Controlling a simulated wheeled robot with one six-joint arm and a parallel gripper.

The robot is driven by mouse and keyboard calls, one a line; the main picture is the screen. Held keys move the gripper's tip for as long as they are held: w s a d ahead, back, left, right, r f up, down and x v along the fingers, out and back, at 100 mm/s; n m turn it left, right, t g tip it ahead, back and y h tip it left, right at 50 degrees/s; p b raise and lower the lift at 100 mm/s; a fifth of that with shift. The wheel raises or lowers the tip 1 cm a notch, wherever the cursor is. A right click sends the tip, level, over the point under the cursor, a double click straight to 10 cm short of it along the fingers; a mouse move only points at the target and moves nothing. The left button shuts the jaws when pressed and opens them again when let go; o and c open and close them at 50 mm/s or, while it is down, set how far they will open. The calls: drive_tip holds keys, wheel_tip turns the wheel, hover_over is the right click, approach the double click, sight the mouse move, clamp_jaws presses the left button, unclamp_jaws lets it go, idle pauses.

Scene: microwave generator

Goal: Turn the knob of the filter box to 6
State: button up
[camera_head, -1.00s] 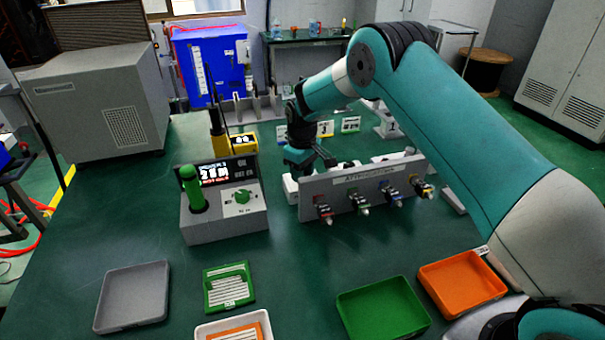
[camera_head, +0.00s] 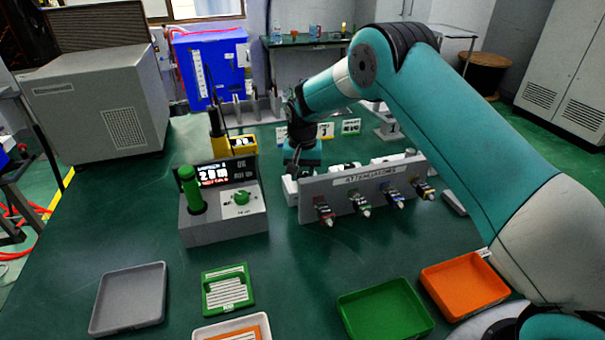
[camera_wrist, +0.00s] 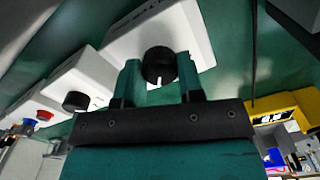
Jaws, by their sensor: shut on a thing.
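In the wrist view a black knob (camera_wrist: 159,63) with a white pointer mark sits on a white box (camera_wrist: 190,28). My gripper (camera_wrist: 158,72) has one finger on each side of this knob and is shut on it. The pointer mark faces toward my gripper's palm. No label or number scale is readable around the knob, so I cannot confirm by text that this is the filter box. In the head view my gripper (camera_head: 303,158) is low behind the left end of the attenuator panel (camera_head: 342,190), and the knob is hidden.
A second white box with a black knob (camera_wrist: 75,101) and a red knob (camera_wrist: 44,115) lie to the left in the wrist view. A yellow meter (camera_wrist: 285,108) is at right. In the head view, a grey console (camera_head: 222,226) with a lit display stands left of the panel.

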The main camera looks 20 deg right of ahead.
sight(303, 175)
drive_tip(key=m, duration=0.4)
drive_tip(key=shift+r+m, duration=0.1)
drive_tip(key=shift+m, duration=0.3)
idle(0.4)
drive_tip(key=o, duration=0.9)
wheel_tip(303, 175, up, 17)
drive_tip(key=shift+r+b, duration=0.2)
drive_tip(key=shift+b, duration=0.5)
